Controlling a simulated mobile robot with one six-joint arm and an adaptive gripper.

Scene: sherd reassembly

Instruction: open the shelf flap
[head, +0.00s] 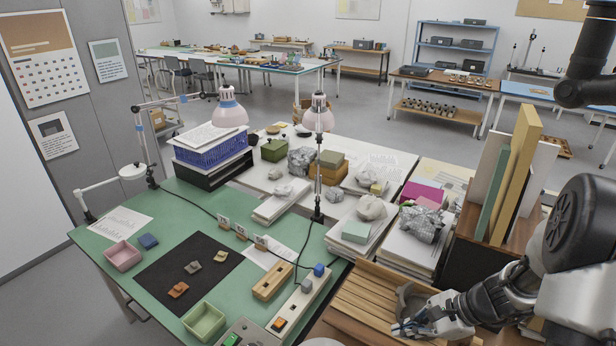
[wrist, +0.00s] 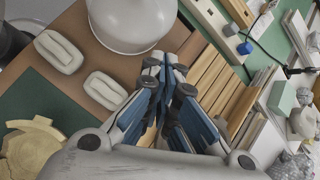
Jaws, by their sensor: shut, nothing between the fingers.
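My gripper (head: 402,329) is at the lower right of the head view, by a slatted wooden panel (head: 372,303). In the wrist view the blue-grey fingers of my gripper (wrist: 165,66) are together with nothing between them. The slatted panel (wrist: 212,82) runs beside and beyond the fingertips there. I cannot tell whether this panel is the shelf flap, and no handle is clear. Whether the fingers touch the wood is also unclear. My gripper and wrist hide part of the panel.
A white dome-shaped object (wrist: 135,22), two pale oval blocks (wrist: 60,51) and a yellowish piece (wrist: 32,148) lie near my gripper. Paper stacks (head: 412,252) and upright boards (head: 515,175) stand close behind. The green table (head: 185,205) holds sherds on a black mat (head: 160,272).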

